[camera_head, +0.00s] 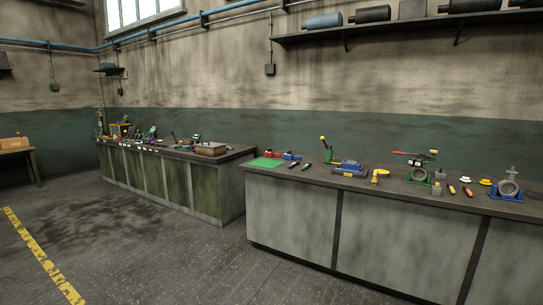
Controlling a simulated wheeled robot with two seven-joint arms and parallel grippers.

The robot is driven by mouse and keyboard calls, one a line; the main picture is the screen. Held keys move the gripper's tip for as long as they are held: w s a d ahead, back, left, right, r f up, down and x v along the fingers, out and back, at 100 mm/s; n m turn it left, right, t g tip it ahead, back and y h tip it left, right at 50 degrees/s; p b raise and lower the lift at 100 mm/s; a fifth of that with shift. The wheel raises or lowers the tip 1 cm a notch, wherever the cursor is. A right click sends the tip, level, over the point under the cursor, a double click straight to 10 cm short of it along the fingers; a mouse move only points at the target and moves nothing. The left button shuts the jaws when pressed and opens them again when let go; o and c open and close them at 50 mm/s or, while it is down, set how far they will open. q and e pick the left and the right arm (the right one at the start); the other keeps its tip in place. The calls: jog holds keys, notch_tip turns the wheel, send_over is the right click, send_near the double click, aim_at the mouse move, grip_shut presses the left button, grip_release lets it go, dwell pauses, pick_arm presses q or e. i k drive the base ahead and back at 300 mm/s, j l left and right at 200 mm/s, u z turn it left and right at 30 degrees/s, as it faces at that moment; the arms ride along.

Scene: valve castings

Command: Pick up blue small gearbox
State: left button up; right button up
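A small blue block-like item (291,156) sits on the nearer workbench, just right of a red item (276,153) at the edge of a green mat. It could be the blue small gearbox, but it is too small here to be sure. A larger blue and dark item (348,165) lies farther right on the same bench. Neither of my grippers shows in the head view, and nothing is seen held.
The nearer bench (290,205) also bears the green mat (266,163), a yellow part (380,174), hand tools and a grey valve casting (508,187) on a blue base. A second bench (205,190) stands left, cluttered on top. The floor in front is clear.

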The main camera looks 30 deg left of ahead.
aim_at(287, 157)
jog(key=i+j+u, duration=1.15)
jog(key=i+u, duration=0.5)
jog(key=i, duration=0.65)
jog(key=i+u, duration=0.1)
jog(key=i, duration=0.7)
jog(key=i+l+u, duration=0.15)
jog(key=i, duration=0.65)
jog(key=i+j, duration=0.1)
jog(key=i, duration=0.45)
jog(key=i+j+z, duration=0.15)
jog(key=i, duration=0.35)
jog(key=i+j, duration=0.1)
jog(key=i, duration=0.45)
jog(key=i+z, duration=0.2)
jog(key=z, duration=0.25)
jog(key=i+z, duration=0.15)
jog(key=z, duration=0.3)
jog(key=i+j+z, duration=0.15)
jog(key=z, duration=0.35)
jog(key=i+j+z, duration=0.1)
jog(key=j+z, duration=0.15)
jog(key=z, duration=0.2)
